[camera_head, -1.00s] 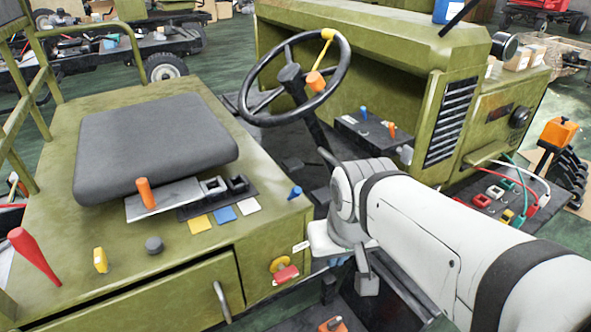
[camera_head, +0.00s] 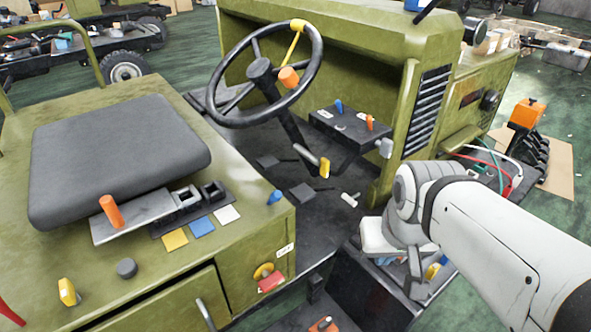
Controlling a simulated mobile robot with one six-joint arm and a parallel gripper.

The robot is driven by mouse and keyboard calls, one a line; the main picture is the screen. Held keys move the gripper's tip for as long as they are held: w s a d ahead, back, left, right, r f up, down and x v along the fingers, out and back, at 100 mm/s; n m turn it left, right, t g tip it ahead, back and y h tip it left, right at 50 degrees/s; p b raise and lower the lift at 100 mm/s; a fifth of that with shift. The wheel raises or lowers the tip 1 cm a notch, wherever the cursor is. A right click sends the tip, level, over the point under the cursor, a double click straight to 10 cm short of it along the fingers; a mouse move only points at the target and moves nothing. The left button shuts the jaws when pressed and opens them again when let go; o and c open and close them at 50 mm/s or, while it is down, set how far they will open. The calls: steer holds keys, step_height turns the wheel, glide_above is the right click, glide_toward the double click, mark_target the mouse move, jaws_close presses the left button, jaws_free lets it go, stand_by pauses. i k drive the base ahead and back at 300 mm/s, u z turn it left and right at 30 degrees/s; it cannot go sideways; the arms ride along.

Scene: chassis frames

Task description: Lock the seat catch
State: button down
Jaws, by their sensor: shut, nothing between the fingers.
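The grey seat cushion (camera_head: 118,158) lies on the green seat box at the left. At its front edge an orange upright handle (camera_head: 111,212) stands on a flat metal plate (camera_head: 145,217); this looks like the seat catch. Two black-framed sockets (camera_head: 200,194) sit at the right end of the plate. Whether the catch is engaged cannot be told. My gripper (camera_head: 417,285) is at the right, low beside the footwell, pointing down, shut and empty. It is well apart from the catch, and its fingertips are small and partly unclear.
The steering wheel (camera_head: 266,75) and the yellow-tipped pedal lever (camera_head: 325,167) stand between seat and dashboard. Yellow, blue and white tags (camera_head: 201,227), a blue knob (camera_head: 275,197) and a red knob (camera_head: 271,282) are near the box's right end. The footwell lies open between.

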mark_target(276, 196)
steer(key=z, duration=0.1)
steer(key=k, duration=0.9)
steer(key=z, duration=0.45)
steer(key=i, duration=0.5)
steer(key=u, duration=0.1)
